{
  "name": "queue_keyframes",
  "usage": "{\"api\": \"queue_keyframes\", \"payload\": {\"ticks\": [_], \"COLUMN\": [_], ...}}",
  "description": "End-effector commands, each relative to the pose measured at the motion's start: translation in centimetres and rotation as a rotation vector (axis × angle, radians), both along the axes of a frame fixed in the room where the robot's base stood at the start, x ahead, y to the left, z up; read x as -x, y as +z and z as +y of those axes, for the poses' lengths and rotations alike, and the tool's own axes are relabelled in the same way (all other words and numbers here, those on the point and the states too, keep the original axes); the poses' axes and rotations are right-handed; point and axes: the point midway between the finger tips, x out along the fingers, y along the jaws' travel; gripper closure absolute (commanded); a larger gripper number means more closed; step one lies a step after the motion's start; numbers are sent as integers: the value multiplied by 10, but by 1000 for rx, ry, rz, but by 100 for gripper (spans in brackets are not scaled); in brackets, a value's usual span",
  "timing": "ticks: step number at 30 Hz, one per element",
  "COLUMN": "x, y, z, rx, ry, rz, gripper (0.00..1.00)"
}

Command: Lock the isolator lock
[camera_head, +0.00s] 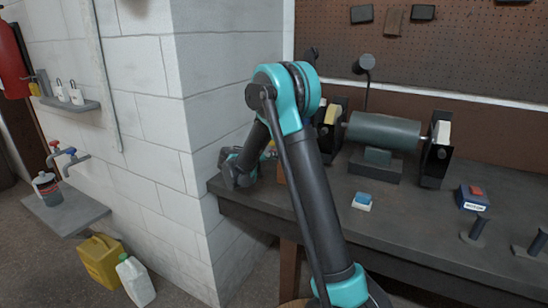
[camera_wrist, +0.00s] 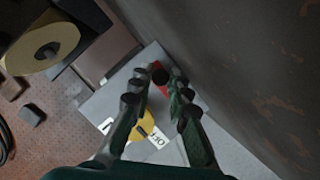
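The isolator (camera_wrist: 112,92) shows in the wrist view as a grey box with a yellow round plate (camera_wrist: 148,124) and white labels, one reading OFF. A red part (camera_wrist: 196,98) of it lies behind my fingertips and shows partly between them. My gripper (camera_wrist: 160,82) is over the box face, its two fingers apart with a gap between them. I cannot tell whether they touch the red part. In the head view my gripper is by the wall corner at the bench's left end, and my arm hides most of the isolator.
A bench grinder (camera_head: 383,131) stands on the dark bench (camera_head: 330,210), right of my arm; its wheel (camera_wrist: 42,42) shows in the wrist view. A blue-and-white block (camera_head: 362,201) and a blue box with a red top (camera_head: 473,197) lie in front. The white brick wall (camera_head: 150,130) is close on the left.

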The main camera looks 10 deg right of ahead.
Motion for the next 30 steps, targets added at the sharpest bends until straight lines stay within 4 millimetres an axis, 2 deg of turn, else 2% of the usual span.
{"api": "queue_keyframes", "payload": {"ticks": [11, 19, 27, 28, 30], "x": [-1, -21, -24, -24, -24], "y": [0, 0, 0, 0, 0], "z": [1, 29, 32, 32, 32], "rx": [0, 0, -1, -1, -1], "ry": [0, 1, 5, 5, 5], "rz": [0, 0, -1, -2, -2], "gripper": [100, 100, 100, 81, 75]}}
